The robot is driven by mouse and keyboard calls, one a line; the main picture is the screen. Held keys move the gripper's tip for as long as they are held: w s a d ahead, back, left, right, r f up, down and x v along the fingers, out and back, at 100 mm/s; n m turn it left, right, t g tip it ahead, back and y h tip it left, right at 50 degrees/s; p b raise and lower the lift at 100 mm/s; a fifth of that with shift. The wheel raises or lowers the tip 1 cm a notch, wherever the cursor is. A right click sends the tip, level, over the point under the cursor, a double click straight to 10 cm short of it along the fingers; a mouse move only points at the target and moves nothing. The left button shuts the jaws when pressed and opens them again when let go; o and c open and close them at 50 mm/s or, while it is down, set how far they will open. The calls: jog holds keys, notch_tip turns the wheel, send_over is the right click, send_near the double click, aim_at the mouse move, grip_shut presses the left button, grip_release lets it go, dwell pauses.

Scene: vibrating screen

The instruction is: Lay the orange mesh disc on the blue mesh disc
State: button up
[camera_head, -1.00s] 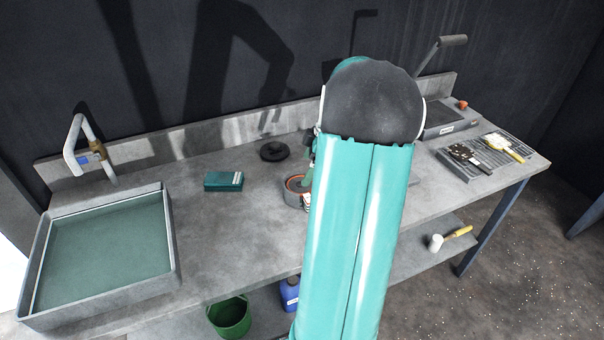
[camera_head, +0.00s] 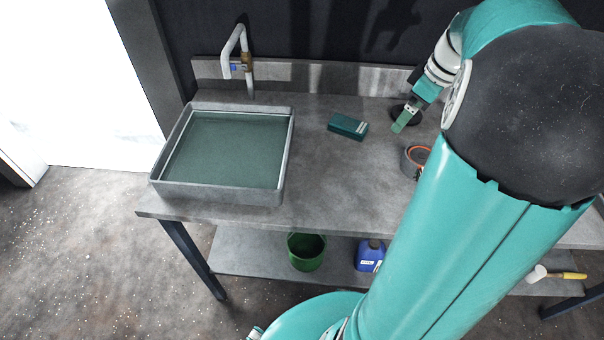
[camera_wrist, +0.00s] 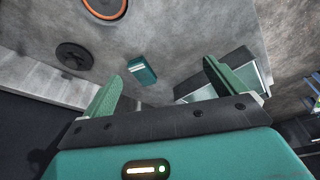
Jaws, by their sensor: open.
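An orange-rimmed disc (camera_head: 418,154) shows at the top of a round grey holder (camera_head: 408,166), partly hidden behind my arm in the head view. In the wrist view the orange rim (camera_wrist: 121,8) rings a grey-brown face at the top edge, cut off by the frame. I cannot make out its mesh. No blue mesh disc can be made out in either view. My gripper (camera_head: 403,120) is above the workbench, left of and farther back than the orange-rimmed disc. In the wrist view my gripper (camera_wrist: 163,70) has its green fingers wide apart, with nothing between them.
A black knobbed disc (camera_wrist: 73,56) and a teal box (camera_head: 348,126) lie on the grey workbench (camera_head: 310,170). A sink basin (camera_head: 170,191) with a tap (camera_head: 245,62) is at left. A green bucket (camera_head: 306,254) and blue jug (camera_head: 369,256) stand below. The front middle of the bench is clear.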

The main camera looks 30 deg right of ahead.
jog(key=a+r+m+h, duration=0.1)
jog(key=a+r, duration=0.1)
jog(key=a, duration=0.7)
jog(key=a+r+m, duration=0.1)
jog(key=a+r, duration=0.1)
jog(key=a, duration=0.6)
jog(key=s+a+f+m+t, duration=0.1)
jog(key=s+a, duration=0.3)
jog(key=a, duration=0.3)
jog(key=s+a+f+m+t, duration=0.1)
jog(key=s+a, duration=0.3)
jog(key=a, duration=0.4)
jog(key=shift+s+m+t, duration=0.35)
jog(key=shift+m+t, duration=0.05)
jog(key=shift+m, duration=0.3)
